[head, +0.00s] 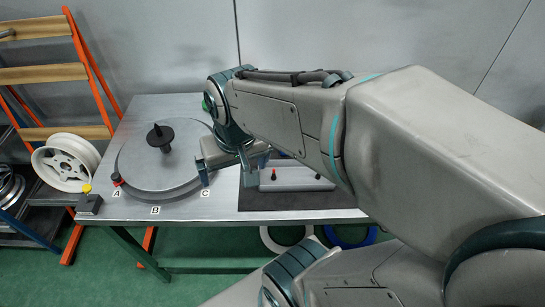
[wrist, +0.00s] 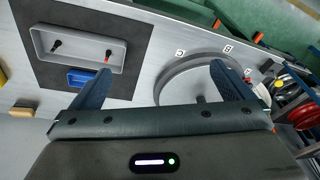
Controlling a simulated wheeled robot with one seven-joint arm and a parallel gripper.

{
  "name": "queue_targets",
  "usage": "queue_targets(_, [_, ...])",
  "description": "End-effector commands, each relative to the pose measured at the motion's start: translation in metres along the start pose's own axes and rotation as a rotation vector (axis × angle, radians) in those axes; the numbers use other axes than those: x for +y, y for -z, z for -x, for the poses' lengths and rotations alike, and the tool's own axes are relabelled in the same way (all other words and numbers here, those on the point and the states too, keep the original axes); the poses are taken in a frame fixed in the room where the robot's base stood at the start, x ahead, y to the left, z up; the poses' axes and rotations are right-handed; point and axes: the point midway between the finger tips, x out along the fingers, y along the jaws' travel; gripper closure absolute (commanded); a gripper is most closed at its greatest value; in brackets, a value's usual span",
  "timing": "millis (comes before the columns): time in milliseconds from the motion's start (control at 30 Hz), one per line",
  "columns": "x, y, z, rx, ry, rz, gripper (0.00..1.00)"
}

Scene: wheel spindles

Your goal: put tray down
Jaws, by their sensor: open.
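The grey tray (head: 290,186) rests on a dark mat (head: 290,201) on the right part of the table. In the wrist view the tray (wrist: 97,66) is a shallow rectangle at the upper left. It holds two small dark pegs, one with a red part. My gripper (head: 228,178) is open and empty, with its two blue fingers spread wide. It is left of the tray in the head view, between the tray and the round turntable. The wrist view shows the fingers (wrist: 161,70) apart, with nothing held between them. My arm hides the tray's far right part in the head view.
A round grey turntable (head: 180,180) with a black spindle (head: 160,137) and marks A, B, C fills the table's left. A small blue bin (wrist: 80,77) sits beside the tray. A button box (head: 89,205) is at the left edge. A white wheel (head: 65,162) stands on the rack.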

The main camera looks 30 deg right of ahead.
Motion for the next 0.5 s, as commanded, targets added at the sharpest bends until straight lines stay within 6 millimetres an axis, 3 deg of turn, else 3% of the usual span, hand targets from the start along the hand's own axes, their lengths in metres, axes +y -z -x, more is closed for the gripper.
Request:
queue_targets(267, [0.011, 0.03, -0.049, -0.178, -0.066, -0.423, 0.0])
queue_targets(500, [0.03, 0.048, -0.096, -0.258, -0.244, -0.794, 0.0])
